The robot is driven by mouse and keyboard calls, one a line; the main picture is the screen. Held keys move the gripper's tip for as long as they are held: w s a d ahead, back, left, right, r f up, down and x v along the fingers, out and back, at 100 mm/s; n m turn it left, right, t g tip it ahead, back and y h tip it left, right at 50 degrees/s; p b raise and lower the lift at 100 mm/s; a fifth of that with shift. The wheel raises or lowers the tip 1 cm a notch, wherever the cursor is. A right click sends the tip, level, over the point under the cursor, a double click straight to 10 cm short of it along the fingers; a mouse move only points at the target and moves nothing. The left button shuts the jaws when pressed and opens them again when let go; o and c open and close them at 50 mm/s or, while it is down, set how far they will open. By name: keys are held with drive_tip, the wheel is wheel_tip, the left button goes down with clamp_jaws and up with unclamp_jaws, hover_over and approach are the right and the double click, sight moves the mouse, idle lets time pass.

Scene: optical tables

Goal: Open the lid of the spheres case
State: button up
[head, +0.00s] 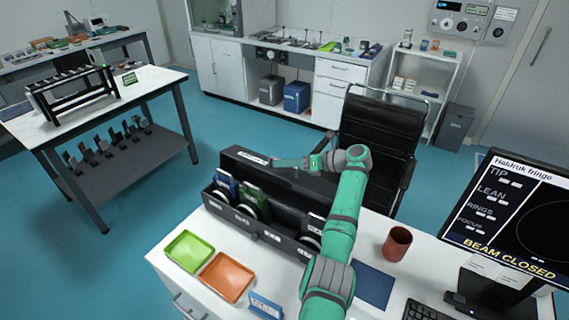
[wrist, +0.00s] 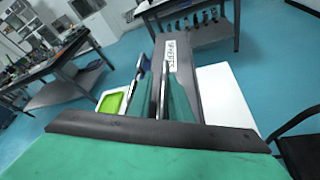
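The spheres case (head: 262,232) is a long dark box on the white desk. Its lid (head: 315,185) stands raised along the back edge, so the inside shows. Blue, green and white items with round discs sit in its compartments. In the wrist view the lid (wrist: 188,95) carries a white label reading "SPHERES". My gripper (head: 285,163) is at the raised lid, near its label, above the back of the case. Its fingers (wrist: 162,95) point along the lid in the wrist view. I cannot tell whether they touch it or how far apart they are. My arm hides the case's right end.
A green tray (head: 189,251) and an orange tray (head: 227,277) lie in front of the case. A brown cup (head: 397,243), a blue mat (head: 373,286) and a monitor (head: 515,215) are to the right. A black chair (head: 380,140) stands behind the desk.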

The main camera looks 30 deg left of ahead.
drive_tip(key=shift+o, duration=0.5)
drive_tip(key=shift+d, duration=0.35)
drive_tip(key=shift+d+r, duration=0.1)
wheel_tip(320, 180, up, 3)
hover_over(315, 180)
drive_tip(key=a, duration=0.1)
drive_tip(key=shift+s+a, duration=0.15)
drive_tip(key=shift+a, duration=0.05)
drive_tip(key=shift+w+d+r, duration=0.1)
drive_tip(key=shift+w+d, duration=0.1)
drive_tip(key=shift+d, duration=0.45)
